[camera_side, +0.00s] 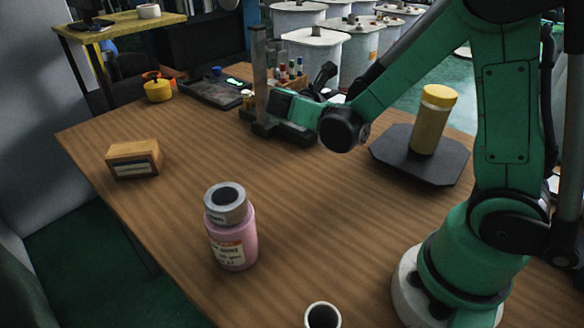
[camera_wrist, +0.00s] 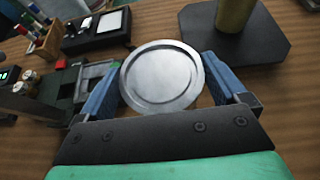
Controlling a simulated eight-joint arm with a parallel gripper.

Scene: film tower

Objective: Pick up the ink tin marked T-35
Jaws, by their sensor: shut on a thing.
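A round tin with a flat silver lid (camera_wrist: 162,75) is between the blue finger pads of my gripper (camera_wrist: 160,92) in the wrist view. The gripper is shut on it. Only the lid shows from above, so I cannot read any marking such as T-35, and the tin's side is hidden. In the side view my gripper (camera_side: 282,125) is low over the far middle of the table, and I cannot make out the tin there. I cannot tell whether the tin touches the table.
A yellow cylinder (camera_side: 433,120) stands on a dark plate (camera_side: 392,152) to the right. A pink jar (camera_side: 233,243), a white cup (camera_side: 323,315) and a wooden box (camera_side: 135,160) stand nearer. A yellow pot (camera_side: 158,90) is far left. The table's middle is clear.

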